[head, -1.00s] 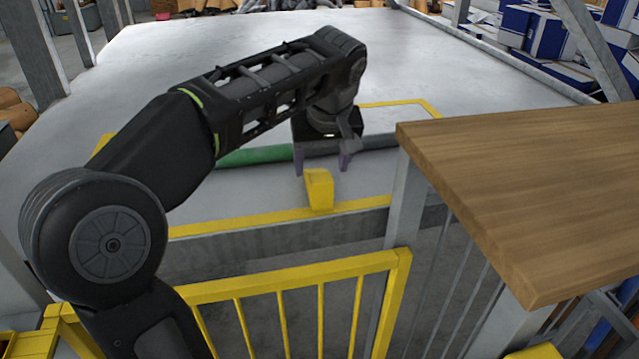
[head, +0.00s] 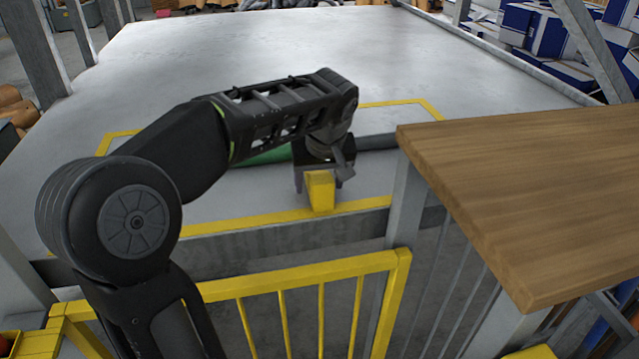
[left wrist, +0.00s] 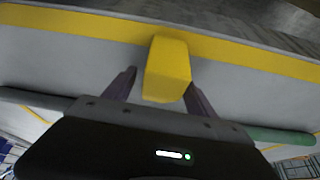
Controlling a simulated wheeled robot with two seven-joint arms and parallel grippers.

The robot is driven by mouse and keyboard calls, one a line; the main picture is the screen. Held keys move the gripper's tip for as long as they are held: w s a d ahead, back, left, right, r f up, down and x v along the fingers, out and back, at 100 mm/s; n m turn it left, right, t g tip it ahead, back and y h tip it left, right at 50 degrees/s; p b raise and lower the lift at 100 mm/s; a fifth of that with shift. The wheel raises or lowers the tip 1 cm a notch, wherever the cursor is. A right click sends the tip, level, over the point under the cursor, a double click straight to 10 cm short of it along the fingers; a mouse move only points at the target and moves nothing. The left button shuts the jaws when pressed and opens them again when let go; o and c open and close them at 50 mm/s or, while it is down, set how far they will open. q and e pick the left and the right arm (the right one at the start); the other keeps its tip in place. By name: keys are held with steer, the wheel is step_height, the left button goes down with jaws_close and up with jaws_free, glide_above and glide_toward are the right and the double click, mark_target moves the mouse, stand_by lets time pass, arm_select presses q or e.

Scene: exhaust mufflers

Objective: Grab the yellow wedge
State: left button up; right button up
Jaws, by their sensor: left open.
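The yellow wedge (head: 320,192) sits on the grey table close to its front edge, by the yellow border line. My left gripper (head: 321,182) is lowered over the wedge from behind. In the left wrist view the wedge (left wrist: 167,70) lies between the two open fingers (left wrist: 160,88), with one finger on each side. A gap shows by the left finger; the right finger is very close to the wedge, and I cannot tell if it touches. My right gripper is not in view.
A green and dark tube (head: 265,157) lies behind the wedge and also shows in the left wrist view (left wrist: 280,136). A wooden top (head: 530,190) stands at the right. A yellow railing (head: 290,278) runs in front of the table.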

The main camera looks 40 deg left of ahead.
arm_select(q)
steer(key=shift+c, duration=0.3)
jaws_close()
stand_by(0.7)
